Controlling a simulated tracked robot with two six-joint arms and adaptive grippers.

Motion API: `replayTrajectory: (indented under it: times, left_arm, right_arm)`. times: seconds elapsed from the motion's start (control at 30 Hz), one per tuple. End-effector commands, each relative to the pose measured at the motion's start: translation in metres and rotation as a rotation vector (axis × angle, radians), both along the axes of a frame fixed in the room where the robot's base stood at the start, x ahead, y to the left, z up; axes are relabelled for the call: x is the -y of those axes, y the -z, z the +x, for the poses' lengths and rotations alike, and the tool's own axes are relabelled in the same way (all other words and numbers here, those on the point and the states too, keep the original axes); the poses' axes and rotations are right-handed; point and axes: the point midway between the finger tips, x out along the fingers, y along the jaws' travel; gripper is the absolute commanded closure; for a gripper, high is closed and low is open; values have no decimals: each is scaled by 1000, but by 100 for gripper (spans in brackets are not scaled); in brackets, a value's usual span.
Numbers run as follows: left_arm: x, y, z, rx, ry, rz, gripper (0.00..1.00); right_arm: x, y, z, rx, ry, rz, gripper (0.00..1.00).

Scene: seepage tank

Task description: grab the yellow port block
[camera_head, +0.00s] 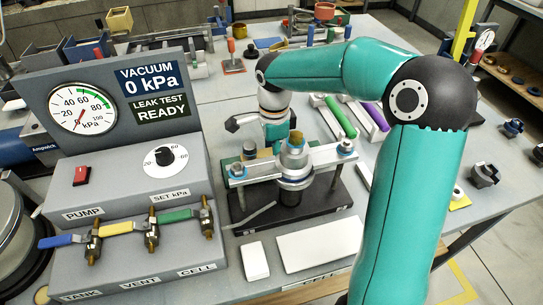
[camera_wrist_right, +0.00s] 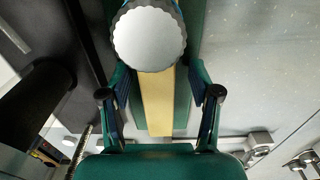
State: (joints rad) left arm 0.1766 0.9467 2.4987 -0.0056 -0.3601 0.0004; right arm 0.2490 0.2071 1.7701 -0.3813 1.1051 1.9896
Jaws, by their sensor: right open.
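In the right wrist view a yellow block (camera_wrist_right: 157,103) shows as an upright strip flanked by green surfaces. A round grey knurled knob (camera_wrist_right: 150,39) covers its upper end. My right gripper (camera_wrist_right: 160,94) is open, with one finger on each side of the yellow strip and gaps between. I cannot tell how deep the fingers reach. In the head view my right arm arches over the bench, and its gripper (camera_head: 277,135) points down behind the clamped cell (camera_head: 294,160). The yellow block is not clearly visible there. My left gripper is not in view.
The clamped cell stands on a black base (camera_head: 318,200) close to my gripper. The gauge and valve panel (camera_head: 110,110) stands on the left. White plates (camera_head: 318,243) lie at the front.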

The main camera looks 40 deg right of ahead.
Motion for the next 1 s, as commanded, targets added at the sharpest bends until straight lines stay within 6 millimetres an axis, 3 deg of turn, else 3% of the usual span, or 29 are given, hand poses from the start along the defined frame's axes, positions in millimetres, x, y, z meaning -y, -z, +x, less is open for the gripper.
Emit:
replayTrajectory:
  times: [0.1, 0.47, 0.77, 1.0]
  left_arm:
    - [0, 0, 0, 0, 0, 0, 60]
    - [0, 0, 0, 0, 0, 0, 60]
    - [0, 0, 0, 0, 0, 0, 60]
    - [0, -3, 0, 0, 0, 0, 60]
  right_arm:
    - [0, 0, 0, 0, 0, 0, 41]
    - [0, -1, 0, 0, 1, 0, 100]
    - [0, -3, 0, 2, 1, 0, 100]
    - [0, -34, 1, 5, 0, -1, 100]
